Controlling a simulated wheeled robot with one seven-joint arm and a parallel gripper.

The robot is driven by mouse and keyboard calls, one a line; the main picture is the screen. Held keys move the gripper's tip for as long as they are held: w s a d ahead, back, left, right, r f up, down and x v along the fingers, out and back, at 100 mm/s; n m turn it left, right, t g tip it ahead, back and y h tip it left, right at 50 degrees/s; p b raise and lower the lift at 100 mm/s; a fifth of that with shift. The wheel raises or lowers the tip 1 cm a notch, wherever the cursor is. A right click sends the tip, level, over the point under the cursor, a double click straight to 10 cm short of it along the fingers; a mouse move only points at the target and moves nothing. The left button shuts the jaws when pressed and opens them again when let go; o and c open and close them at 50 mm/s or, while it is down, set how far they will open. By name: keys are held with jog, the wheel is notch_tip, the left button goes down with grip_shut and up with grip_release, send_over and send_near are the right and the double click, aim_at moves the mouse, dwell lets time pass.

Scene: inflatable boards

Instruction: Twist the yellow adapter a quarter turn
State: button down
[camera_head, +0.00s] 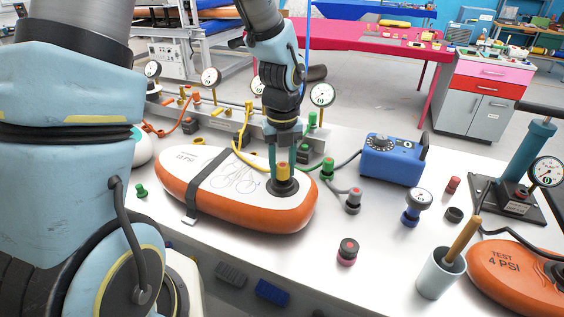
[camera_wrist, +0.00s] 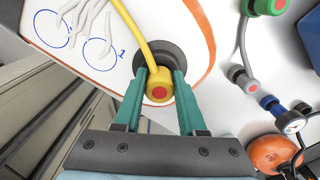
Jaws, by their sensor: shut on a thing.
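The yellow adapter (camera_head: 282,172) sits upright on the dark round valve of an orange and white inflatable board (camera_head: 210,217). In the wrist view, the yellow adapter (camera_wrist: 160,92) shows a red centre, and a yellow hose runs from it toward the upper left. My gripper (camera_head: 283,160) comes down from above, with its teal fingers on both sides of the adapter. In the wrist view, my gripper (camera_wrist: 160,90) is shut on the adapter over the dark valve ring (camera_wrist: 155,58). The adapter's underside and its seat in the valve are hidden.
A green connector (camera_head: 327,170) and a grey connector (camera_head: 353,201) stand right of the board. A blue pump box (camera_head: 393,157), a blue gauge piece (camera_head: 416,207) and a grey cup (camera_head: 440,275) are further right. A gauge rail runs behind. The white table's front middle is mostly clear.

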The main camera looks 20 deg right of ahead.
dwell(0.4)
jog(key=shift+r+m+p, duration=0.15)
jog(key=shift+m+p, duration=1.8)
jog(key=shift+m, duration=0.15)
jog(key=shift+d+m+p, duration=0.1)
jog(key=shift+m+p, duration=0.25)
jog(key=shift+m, duration=0.05)
jog(key=shift+c, duration=2)
grip_release()
